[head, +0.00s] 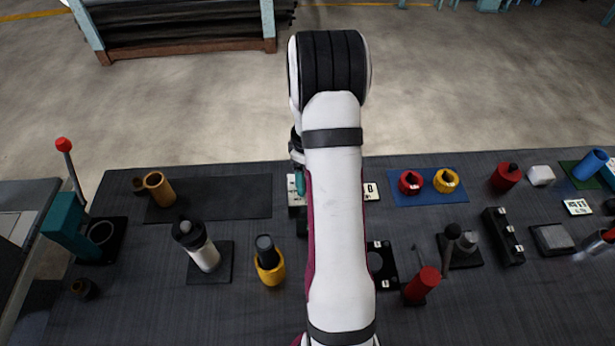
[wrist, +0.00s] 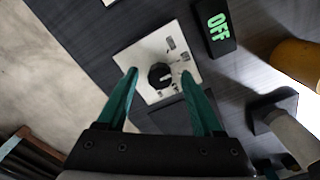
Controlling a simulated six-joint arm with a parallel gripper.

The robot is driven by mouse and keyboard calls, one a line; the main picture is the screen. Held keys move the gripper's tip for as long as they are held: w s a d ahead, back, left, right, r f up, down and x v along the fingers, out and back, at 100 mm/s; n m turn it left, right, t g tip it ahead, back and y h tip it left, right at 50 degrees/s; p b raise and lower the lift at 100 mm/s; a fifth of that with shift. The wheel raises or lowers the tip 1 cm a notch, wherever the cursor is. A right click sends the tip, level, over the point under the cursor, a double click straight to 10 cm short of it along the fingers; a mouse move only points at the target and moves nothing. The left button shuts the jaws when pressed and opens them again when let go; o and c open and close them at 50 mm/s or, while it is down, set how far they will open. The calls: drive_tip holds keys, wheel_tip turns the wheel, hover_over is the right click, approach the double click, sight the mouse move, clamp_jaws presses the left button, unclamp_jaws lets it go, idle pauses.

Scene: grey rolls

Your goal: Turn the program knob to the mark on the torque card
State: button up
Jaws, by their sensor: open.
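The program knob (wrist: 161,76) is a black round knob on a white square panel (wrist: 150,54) with small dark markings. In the wrist view my gripper (wrist: 160,72) is open, with one teal finger on each side of the knob and visible gaps between. I cannot tell how far above the panel the fingertips are. In the head view my arm covers the knob, and only the panel's left edge (head: 292,188) and a teal finger show. A small white card with a dark mark (head: 371,191) stands right of my arm; I cannot tell if it is the torque card.
A black display (wrist: 215,28) reads OFF in green beside the panel. A blue mat (head: 423,199) with red and yellow rings lies to the right. Another white card (head: 577,207) lies far right.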

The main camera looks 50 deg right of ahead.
drive_tip(key=shift+f, duration=0.2)
clamp_jaws()
